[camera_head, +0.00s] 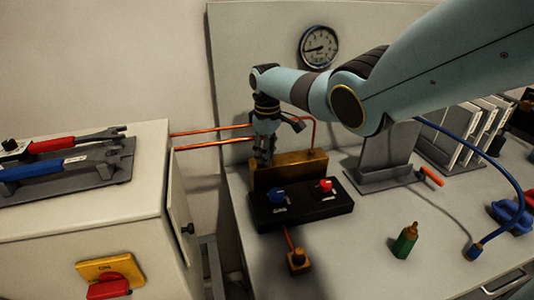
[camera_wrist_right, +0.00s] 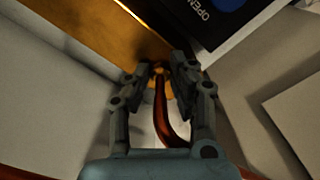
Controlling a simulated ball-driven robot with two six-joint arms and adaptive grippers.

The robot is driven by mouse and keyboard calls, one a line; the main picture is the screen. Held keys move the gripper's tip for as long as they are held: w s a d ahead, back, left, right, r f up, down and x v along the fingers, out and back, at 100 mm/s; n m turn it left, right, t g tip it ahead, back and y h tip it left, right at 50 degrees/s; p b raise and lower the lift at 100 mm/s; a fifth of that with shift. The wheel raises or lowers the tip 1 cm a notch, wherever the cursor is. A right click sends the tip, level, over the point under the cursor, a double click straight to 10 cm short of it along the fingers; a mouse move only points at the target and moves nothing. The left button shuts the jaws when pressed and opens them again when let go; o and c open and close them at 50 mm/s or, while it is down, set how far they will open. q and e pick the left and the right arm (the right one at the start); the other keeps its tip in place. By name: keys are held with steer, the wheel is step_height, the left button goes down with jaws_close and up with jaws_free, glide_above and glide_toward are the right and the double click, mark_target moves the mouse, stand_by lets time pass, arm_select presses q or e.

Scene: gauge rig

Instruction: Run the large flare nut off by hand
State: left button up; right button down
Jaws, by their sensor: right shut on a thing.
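My right gripper (camera_head: 264,157) comes down at the back of the brass block (camera_head: 290,172) behind the black valve panel. In the right wrist view its two fingers (camera_wrist_right: 161,72) are shut on a brass flare nut (camera_wrist_right: 159,84) at the block's edge. A copper pipe (camera_wrist_right: 161,115) runs from the nut between the fingers and bends away. The fingers partly cover the nut, and I cannot make it out in the head view. I cannot tell how far it is threaded on. My left gripper is not in view.
The black panel (camera_head: 303,208) carries a blue knob (camera_head: 277,196) and a red knob (camera_head: 325,185). Copper pipes (camera_head: 215,143) run left towards a cabinet with two wrenches. A green bottle (camera_head: 405,240) stands front right. A gauge (camera_head: 319,47) is on the back wall.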

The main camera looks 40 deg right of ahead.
steer(key=shift+w+d+r+n, duration=0.1)
steer(key=shift+r+n, duration=0.05)
steer(key=shift+n, duration=0.95)
steer(key=c, duration=1.2)
jaws_free()
steer(key=shift+o, duration=0.2)
step_height(320, 180, up, 12)
